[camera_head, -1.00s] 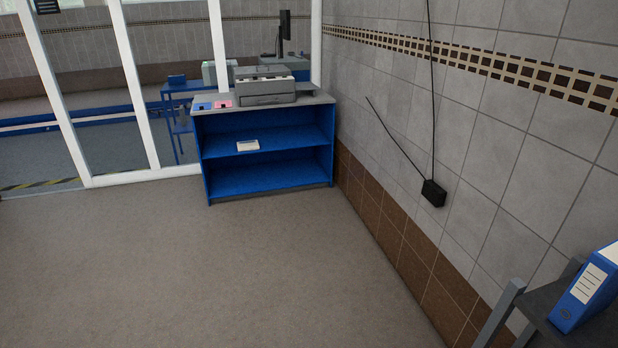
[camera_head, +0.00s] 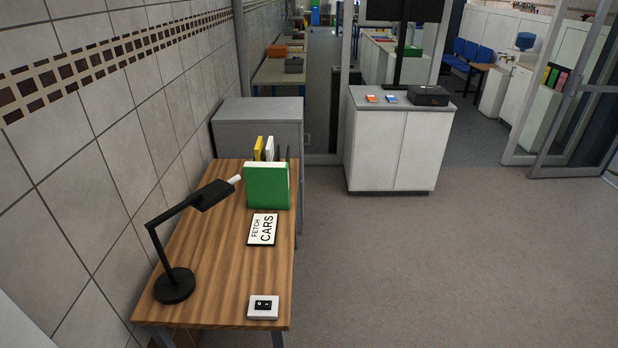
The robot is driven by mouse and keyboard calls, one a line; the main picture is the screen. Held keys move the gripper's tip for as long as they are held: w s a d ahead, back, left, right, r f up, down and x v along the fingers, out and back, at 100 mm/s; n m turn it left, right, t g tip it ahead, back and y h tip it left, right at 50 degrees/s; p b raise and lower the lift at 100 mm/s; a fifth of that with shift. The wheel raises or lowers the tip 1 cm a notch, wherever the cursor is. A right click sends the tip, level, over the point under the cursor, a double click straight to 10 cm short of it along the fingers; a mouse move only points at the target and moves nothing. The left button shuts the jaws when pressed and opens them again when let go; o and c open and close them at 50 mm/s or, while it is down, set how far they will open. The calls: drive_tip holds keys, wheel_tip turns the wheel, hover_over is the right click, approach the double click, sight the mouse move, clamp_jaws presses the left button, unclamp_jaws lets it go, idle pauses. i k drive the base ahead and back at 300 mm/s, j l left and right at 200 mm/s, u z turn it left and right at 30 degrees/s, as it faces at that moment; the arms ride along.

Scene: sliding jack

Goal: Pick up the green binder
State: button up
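A green binder (camera_head: 266,188) stands upright on a wooden desk (camera_head: 215,290), toward its far end. Its broad green side faces me, and a white top edge shows. My gripper is not in view.
A black desk lamp (camera_head: 174,285) stands at the desk's left, its head near the binder. A grey cabinet (camera_head: 258,112) stands behind. Open floor (camera_head: 420,270) lies to the right.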

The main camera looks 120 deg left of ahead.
sight(267, 183)
drive_tip(key=j+u, duration=0.15)
drive_tip(key=u, duration=4.2)
drive_tip(key=i+l, duration=0.25)
drive_tip(key=l, duration=0.15)
drive_tip(key=i+l+u, duration=0.15)
drive_tip(key=i+l, duration=0.35)
drive_tip(key=l, duration=0.25)
drive_tip(key=i+l+u, duration=0.1)
drive_tip(key=i+l, duration=0.15)
drive_tip(key=l, duration=0.15)
drive_tip(key=i+l, duration=0.2)
drive_tip(key=l, duration=0.25)
drive_tip(key=i+l+u, duration=0.1)
drive_tip(key=i, duration=0.45)
drive_tip(key=i+l+u, duration=0.1)
drive_tip(key=i+l, duration=0.15)
drive_tip(key=i, duration=0.25)
